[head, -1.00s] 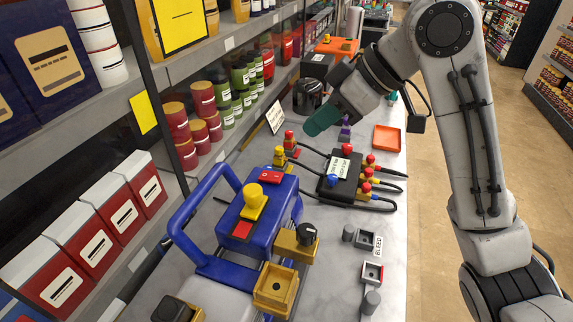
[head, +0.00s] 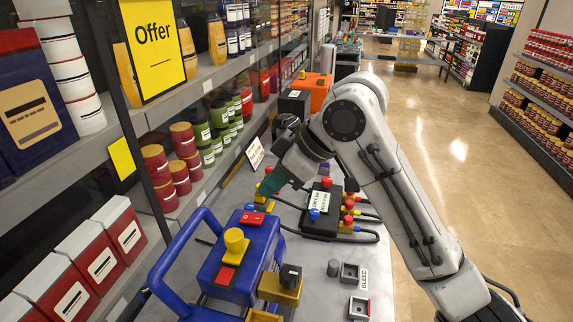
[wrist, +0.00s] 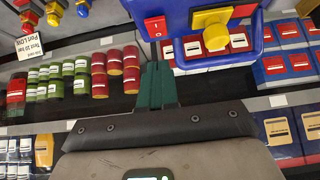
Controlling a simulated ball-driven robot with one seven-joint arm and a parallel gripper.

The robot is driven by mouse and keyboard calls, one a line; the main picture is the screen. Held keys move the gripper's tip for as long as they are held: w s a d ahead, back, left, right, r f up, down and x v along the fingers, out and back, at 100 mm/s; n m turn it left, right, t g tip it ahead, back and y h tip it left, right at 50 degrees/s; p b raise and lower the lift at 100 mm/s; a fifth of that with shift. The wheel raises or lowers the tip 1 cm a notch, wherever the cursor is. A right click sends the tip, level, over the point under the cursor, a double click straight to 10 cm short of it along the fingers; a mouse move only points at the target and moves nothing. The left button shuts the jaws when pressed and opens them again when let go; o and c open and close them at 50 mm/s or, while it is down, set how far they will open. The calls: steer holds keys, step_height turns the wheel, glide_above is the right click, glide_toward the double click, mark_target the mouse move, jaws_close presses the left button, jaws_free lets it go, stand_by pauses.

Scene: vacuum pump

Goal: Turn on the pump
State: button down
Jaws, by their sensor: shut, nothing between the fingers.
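The pump is a blue unit (head: 212,268) with a blue tubular handle (head: 172,262), standing at the lower left of the head view. On top it has a yellow knob (head: 235,241), a red piece with white marking (head: 252,218) and a plain red piece (head: 226,276). The wrist view shows the marked red piece (wrist: 156,27), the yellow knob (wrist: 212,29) and the other red piece (wrist: 242,12) at its top. My gripper (head: 270,186), with teal fingers (wrist: 156,86), is shut and empty. It is above the bench, beyond the pump, apart from these controls.
A black block with red and blue knobs (head: 321,212) and hoses stands right of my gripper. Small grey bench fittings (head: 350,274) lie nearer. Shelves with jars (head: 187,150) and boxes (head: 101,262) line the left. Open floor (head: 470,200) lies right.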

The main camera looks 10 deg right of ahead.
mark_target(256, 218)
steer(key=x, duration=0.3)
steer(key=shift+a+f+p, duration=0.1)
steer(key=shift+a+p, duration=0.05)
steer(key=shift+p, duration=0.2)
steer(key=shift+d+f+p, duration=0.2)
steer(key=shift+f, duration=0.4)
steer(key=shift+d+f+p, duration=0.15)
steer(key=shift+f+p, duration=0.05)
steer(key=shift+f, duration=1.15)
